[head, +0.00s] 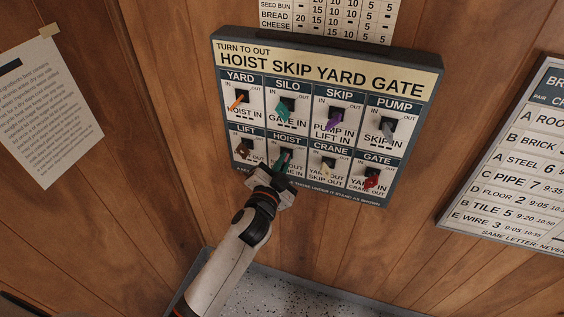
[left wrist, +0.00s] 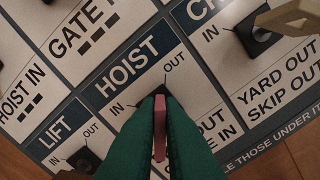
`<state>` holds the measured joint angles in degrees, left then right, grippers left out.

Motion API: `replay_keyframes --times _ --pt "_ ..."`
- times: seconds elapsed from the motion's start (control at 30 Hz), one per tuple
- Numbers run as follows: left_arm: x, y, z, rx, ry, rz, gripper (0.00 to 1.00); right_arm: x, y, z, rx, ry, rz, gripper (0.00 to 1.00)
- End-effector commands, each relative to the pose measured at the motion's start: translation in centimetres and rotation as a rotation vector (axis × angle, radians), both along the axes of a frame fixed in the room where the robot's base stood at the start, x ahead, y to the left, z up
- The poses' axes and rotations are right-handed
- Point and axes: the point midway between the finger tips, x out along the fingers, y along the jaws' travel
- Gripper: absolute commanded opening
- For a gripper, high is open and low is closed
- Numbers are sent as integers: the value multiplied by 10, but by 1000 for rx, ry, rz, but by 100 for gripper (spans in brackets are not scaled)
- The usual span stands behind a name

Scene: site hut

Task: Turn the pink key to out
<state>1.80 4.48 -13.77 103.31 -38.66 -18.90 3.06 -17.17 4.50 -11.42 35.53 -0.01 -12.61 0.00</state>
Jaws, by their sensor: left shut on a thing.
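The key panel (head: 420,92) hangs on the wood wall in the head view, headed "TURN TO OUT" and "HOIST SKIP YARD GATE". The pink key (left wrist: 160,128) sits in the HOIST lock, in the lower row, with IN and OUT printed beside it. My left gripper (head: 284,160) reaches the HOIST lock from below. Its green fingers (left wrist: 160,140) are shut on the pink key in the left wrist view. The fingers hide most of the key, and I cannot tell exactly which mark it points at. My right gripper is not in view.
Around it are the orange YARD key (head: 238,102), purple SKIP key (head: 334,120), grey PUMP key (head: 387,128), brown LIFT key (head: 243,149), pale CRANE key (head: 327,168) and red GATE key (head: 372,180). A speckled surface (head: 290,292) lies below.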

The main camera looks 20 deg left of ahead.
Motion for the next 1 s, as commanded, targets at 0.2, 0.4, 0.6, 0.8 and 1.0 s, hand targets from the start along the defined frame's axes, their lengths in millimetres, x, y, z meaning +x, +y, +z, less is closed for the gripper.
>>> replay_keyframes --times 0.2,0.4,0.6,0.8,1.0 --pt "0 0 -1 33 0 0 0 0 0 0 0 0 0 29" --pt "0 0 -1 37 0 0 0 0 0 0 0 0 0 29" --pt "0 0 -1 37 0 0 11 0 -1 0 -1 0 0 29" --pt "0 0 -1 35 0 0 29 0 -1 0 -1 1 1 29" --pt "-1 0 -1 34 -1 0 29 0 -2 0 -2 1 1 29"
